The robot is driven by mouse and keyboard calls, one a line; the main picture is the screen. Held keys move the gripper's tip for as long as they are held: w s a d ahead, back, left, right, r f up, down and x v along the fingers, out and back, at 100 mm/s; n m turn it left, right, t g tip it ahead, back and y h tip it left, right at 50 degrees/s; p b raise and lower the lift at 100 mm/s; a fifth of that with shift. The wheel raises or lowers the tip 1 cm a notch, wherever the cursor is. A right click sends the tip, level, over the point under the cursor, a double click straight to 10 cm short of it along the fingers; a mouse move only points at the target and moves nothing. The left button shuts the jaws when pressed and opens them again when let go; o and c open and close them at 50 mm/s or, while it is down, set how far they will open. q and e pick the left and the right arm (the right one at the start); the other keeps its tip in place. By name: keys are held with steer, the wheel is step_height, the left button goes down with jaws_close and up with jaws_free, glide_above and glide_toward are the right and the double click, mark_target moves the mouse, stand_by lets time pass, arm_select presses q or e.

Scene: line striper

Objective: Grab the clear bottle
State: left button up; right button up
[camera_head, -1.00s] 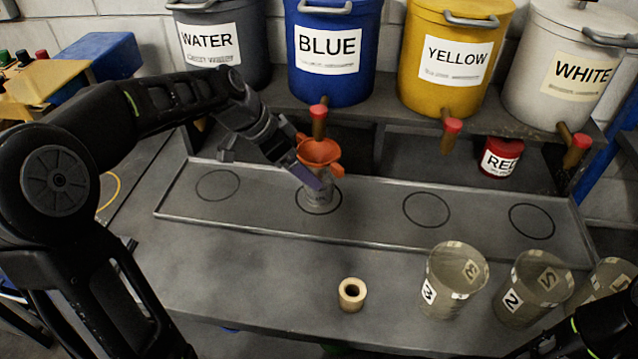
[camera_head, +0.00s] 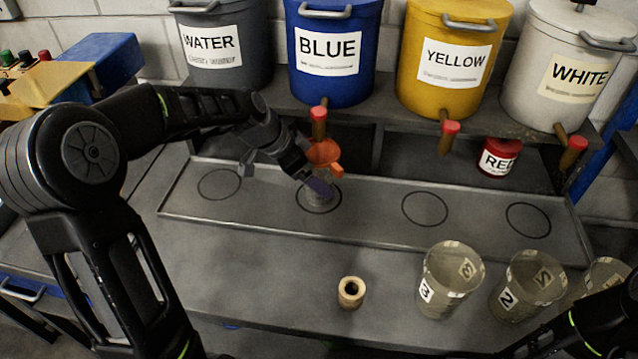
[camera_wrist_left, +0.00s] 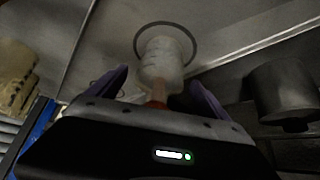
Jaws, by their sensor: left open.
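The clear bottle (camera_head: 327,188) stands upright on a marked circle below the blue bucket's tap, with an orange funnel (camera_head: 323,154) in its top. In the left wrist view the bottle (camera_wrist_left: 161,62) shows ahead, between the two purple fingers. My left gripper (camera_head: 283,180) is open and sits at the bottle's left, one purple finger crossing in front of it; contact cannot be told. The left gripper's fingers (camera_wrist_left: 157,88) are spread in the wrist view. Of my right arm only a dark part shows at the lower right; its gripper is not visible.
Buckets labelled WATER (camera_head: 222,75), BLUE (camera_head: 345,80), YELLOW (camera_head: 440,80) and WHITE (camera_head: 545,100) stand on the shelf, taps hanging over the tray (camera_head: 375,230). A red can (camera_head: 498,168) is behind. Numbered cups (camera_head: 432,300) and a tape roll (camera_head: 351,292) stand in front.

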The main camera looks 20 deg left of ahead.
arm_select(q)
steer(key=shift+c, duration=0.4)
steer(key=c, duration=1.8)
jaws_close()
steer(key=shift+w+r, duration=0.1)
steer(key=shift+r, duration=0.1)
